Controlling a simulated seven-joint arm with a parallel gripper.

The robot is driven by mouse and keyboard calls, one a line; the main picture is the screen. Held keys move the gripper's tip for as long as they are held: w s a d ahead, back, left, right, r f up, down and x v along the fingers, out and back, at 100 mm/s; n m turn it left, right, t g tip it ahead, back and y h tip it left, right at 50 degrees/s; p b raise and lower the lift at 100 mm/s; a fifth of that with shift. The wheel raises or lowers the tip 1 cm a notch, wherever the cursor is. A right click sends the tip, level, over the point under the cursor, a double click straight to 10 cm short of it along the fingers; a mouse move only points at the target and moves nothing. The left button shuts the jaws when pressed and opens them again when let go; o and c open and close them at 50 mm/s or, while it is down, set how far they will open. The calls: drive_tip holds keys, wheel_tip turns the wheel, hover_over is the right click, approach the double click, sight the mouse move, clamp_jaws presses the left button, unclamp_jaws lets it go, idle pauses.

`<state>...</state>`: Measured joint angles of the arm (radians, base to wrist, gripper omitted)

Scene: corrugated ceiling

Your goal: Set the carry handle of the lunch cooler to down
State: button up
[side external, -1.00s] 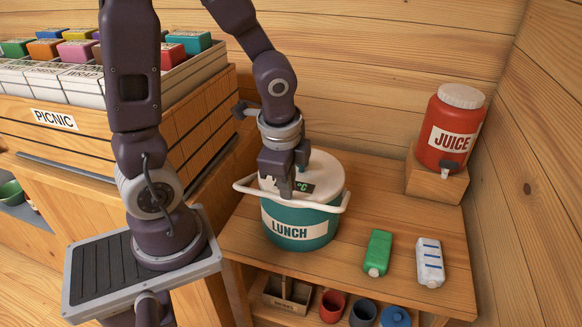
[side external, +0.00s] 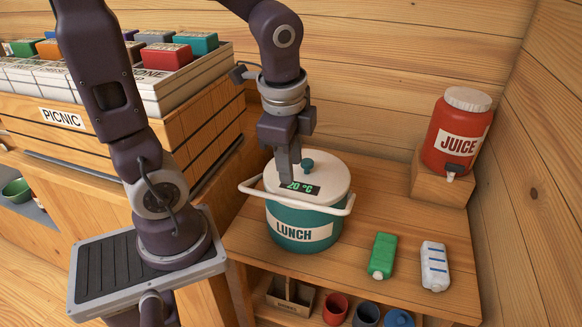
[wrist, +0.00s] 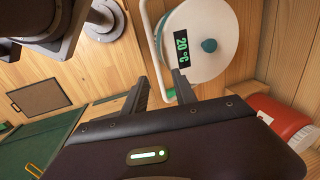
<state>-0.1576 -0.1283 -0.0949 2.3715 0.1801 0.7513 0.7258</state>
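The lunch cooler (side external: 290,228) is a teal tub with a LUNCH label and a white lid (side external: 325,178) bearing a teal knob and a 20 °C display. Its white carry handle (side external: 312,207) swings out around the front of the tub, a little below the lid's edge, roughly level. In the wrist view the handle (wrist: 147,38) is a white bar beside the lid (wrist: 212,62). My gripper (side external: 291,178) is above the lid near the display, pointing down.
A red juice dispenser (side external: 456,135) stands on a wooden block at the back right. A green carton (side external: 383,256) and a white striped carton (side external: 434,266) lie right of the cooler. A PICNIC crate (side external: 62,118) is at left. The counter behind the cartons is clear.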

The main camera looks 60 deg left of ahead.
drive_tip(key=shift+c, duration=0.2)
drive_tip(key=shift+a, duration=0.1)
drive_tip(key=c, duration=0.3)
drive_tip(key=w+m, duration=0.1)
drive_tip(key=m, duration=0.2)
drive_tip(key=a+r+m+g, duration=0.1)
drive_tip(key=m, duration=0.2)
drive_tip(key=w+a+r+m+g+h, duration=0.1)
drive_tip(key=m, duration=0.1)
drive_tip(key=shift+w+a+m, duration=0.15)
drive_tip(key=shift+w+m, duration=0.15)
drive_tip(key=shift+m, duration=0.1)
clamp_jaws()
wheel_tip(320, 180, up, 3)
drive_tip(key=w+a+m+g+h, duration=0.1)
drive_tip(key=a+m+g+h, duration=0.1)
drive_tip(key=m, duration=0.7)
approach(290, 199)
drive_tip(key=x, duration=0.6)
drive_tip(key=shift+f+h, duration=0.4)
drive_tip(key=shift+f, duration=0.05)
drive_tip(key=shift+a, duration=0.1)
